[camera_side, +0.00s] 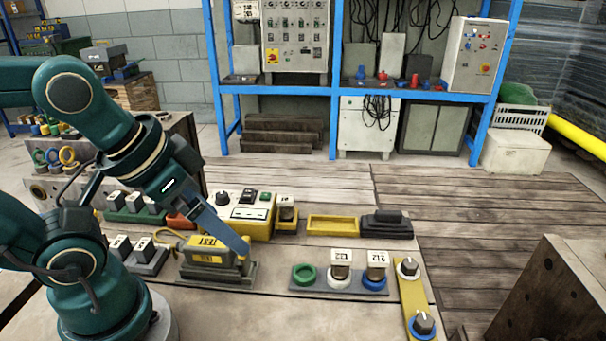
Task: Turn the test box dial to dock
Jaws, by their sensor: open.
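A yellow box (262,229) with a white label face stands behind my gripper, near the back edge of the bench; it looks like the test box. A black dial (222,198) sits on its top left; its pointer setting is too small to read. My gripper (243,250) comes down from the left, open, its blue-grey jaw crossing in front of the yellow box. Its tip is by a grey connector with a yellow TEST label (206,243); I cannot tell whether they touch. The jaw hides part of the box and connector.
A yellow strip (413,292) with two knobs lies at the right bench edge. Left of it, a grey rack (372,285) holds coloured rings and tagged parts. A yellow tray (333,225) and a black block (387,226) lie at the back. Bare bench shows in front.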

